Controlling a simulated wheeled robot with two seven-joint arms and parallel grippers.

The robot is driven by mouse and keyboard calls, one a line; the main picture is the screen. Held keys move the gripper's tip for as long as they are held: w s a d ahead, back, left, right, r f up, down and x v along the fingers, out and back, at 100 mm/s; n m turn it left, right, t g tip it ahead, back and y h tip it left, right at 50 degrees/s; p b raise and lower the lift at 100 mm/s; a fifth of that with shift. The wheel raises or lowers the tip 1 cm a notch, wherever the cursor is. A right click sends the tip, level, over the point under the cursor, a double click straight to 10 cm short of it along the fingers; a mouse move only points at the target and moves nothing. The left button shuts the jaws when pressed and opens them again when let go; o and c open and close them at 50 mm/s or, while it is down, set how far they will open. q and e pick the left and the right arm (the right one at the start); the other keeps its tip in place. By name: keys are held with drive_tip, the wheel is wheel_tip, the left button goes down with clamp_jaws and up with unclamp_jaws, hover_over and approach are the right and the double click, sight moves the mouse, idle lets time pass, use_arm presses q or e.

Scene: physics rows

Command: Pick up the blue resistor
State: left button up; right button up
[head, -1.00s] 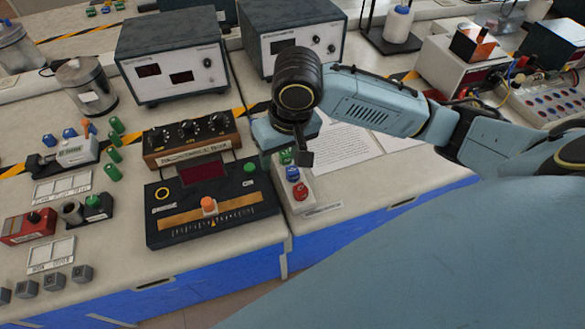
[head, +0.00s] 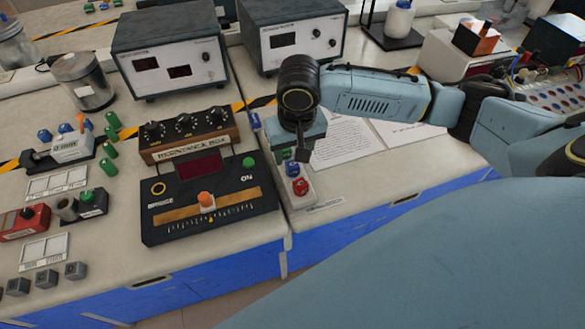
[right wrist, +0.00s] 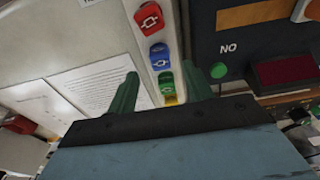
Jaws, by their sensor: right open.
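The blue resistor (head: 292,169) is a small block in a narrow light tray (head: 311,193), between a red resistor (head: 300,186) and the gripper's lower end in the head view. In the right wrist view the blue resistor (right wrist: 159,55) lies just beyond the fingertips, with the red resistor (right wrist: 149,19) farther out and a green one (right wrist: 166,82) nearer. My right gripper (head: 301,150) hangs over the tray. In the wrist view its two green fingers (right wrist: 160,78) are spread on either side of the tray with nothing between them held. My left gripper is not in view.
A black bridge box (head: 215,222) with an orange knob stands left of the tray, with a resistance box (head: 190,137) behind it. Paper sheets (head: 345,140) lie flat to the right. Two instrument cases (head: 170,55) stand at the back.

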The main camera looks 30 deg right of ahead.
sight(293, 164)
drive_tip(key=f, duration=0.2)
drive_tip(key=f+b, duration=0.1)
drive_tip(key=f, duration=0.1)
drive_tip(key=shift+w, duration=0.2)
drive_tip(key=shift+f, duration=0.1)
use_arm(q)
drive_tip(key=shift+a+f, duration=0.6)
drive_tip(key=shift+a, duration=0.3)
use_arm(e)
drive_tip(key=c, duration=1.1)
